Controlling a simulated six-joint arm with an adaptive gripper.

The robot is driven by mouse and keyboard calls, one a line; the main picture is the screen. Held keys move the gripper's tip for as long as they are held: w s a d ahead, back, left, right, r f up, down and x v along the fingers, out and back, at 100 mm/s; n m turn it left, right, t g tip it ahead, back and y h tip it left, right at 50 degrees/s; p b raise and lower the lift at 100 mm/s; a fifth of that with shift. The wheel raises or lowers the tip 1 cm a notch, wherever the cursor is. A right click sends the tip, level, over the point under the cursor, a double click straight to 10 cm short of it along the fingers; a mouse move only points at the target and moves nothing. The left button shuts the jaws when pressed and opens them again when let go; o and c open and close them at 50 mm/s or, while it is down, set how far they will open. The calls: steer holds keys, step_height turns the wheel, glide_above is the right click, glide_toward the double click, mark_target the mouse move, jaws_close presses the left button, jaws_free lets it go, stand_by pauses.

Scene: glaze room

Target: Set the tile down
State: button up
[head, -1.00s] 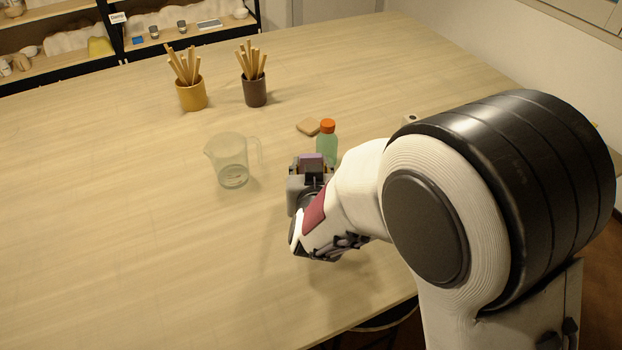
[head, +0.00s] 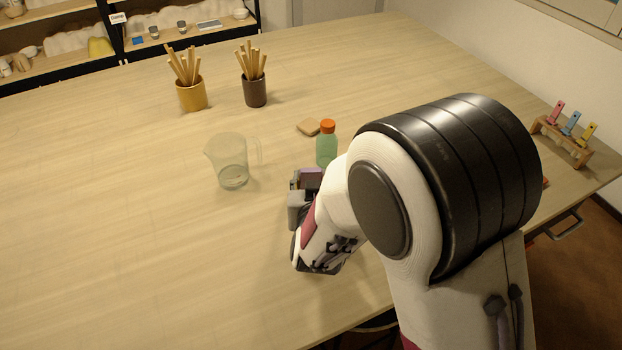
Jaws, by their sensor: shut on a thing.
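My gripper (head: 303,181) is over the near-middle part of the table (head: 130,220), right of the glass jug and in front of the green bottle. It is shut on a small lilac tile (head: 312,175), whose upper part shows at the fingers. The arm and gripper hide the tile's lower part. I cannot tell whether the tile touches the table.
A clear jug (head: 231,165) stands left of my gripper. A green bottle (head: 327,148) with an orange cap and a flat tan block (head: 308,127) are behind it. Two cups of sticks (head: 191,94) stand farther back. A wooden rack (head: 562,142) is at right. The left table is clear.

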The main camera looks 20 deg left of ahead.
steer(key=shift+f, duration=0.25)
steer(key=o, duration=1.2)
steer(key=shift+c, duration=0.2)
steer(key=shift+r, duration=0.2)
steer(key=shift+v, duration=5.95)
steer(key=shift+f, duration=0.1)
steer(key=shift+d, duration=0.1)
